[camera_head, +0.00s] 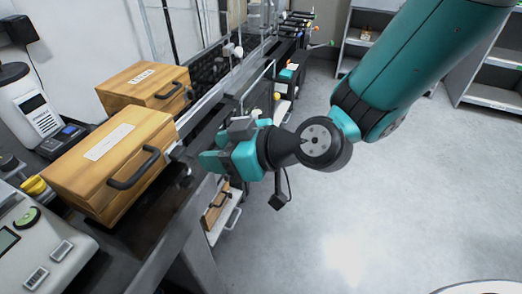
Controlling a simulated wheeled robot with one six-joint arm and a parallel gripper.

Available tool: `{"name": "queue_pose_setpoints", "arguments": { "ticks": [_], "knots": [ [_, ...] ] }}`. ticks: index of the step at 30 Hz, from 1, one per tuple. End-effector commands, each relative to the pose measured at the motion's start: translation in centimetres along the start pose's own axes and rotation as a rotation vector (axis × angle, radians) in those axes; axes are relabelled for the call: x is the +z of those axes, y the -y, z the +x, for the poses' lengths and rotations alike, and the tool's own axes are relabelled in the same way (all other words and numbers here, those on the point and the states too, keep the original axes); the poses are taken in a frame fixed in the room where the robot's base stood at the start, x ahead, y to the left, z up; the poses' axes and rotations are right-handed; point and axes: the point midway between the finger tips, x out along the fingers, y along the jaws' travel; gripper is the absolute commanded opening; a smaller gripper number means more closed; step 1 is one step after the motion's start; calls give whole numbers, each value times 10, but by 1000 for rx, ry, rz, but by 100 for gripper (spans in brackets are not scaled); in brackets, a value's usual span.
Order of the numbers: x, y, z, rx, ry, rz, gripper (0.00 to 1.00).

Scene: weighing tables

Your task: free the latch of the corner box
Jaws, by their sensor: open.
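Two wooden boxes with pale labels and dark handles stand on the dark table at the left: a nearer, larger box (85,182) and a farther box (123,93) near the wall. I cannot tell which one the task calls the corner box. Both lids look closed. A small grey metal piece (174,149) shows at the right edge of the nearer box; it may be a latch, but it is too small to tell its state. My teal gripper (203,160) is just right of the nearer box, pointing left toward it. It is open, with nothing visible in it; its fingertips are partly hidden.
A scale (40,245) stands at the front left, and a white device (38,118) behind the nearer box. The grey floor (370,200) at the right is clear.

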Motion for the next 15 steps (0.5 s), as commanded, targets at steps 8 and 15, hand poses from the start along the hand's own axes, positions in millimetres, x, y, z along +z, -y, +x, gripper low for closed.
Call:
{"name": "queue_pose_setpoints", "arguments": {
  "ticks": [8,15],
  "knots": [
    [6,-1,-57,-3,-11,-7,47],
    [4,-1,-70,-8,-11,-8,47]
  ]
}}
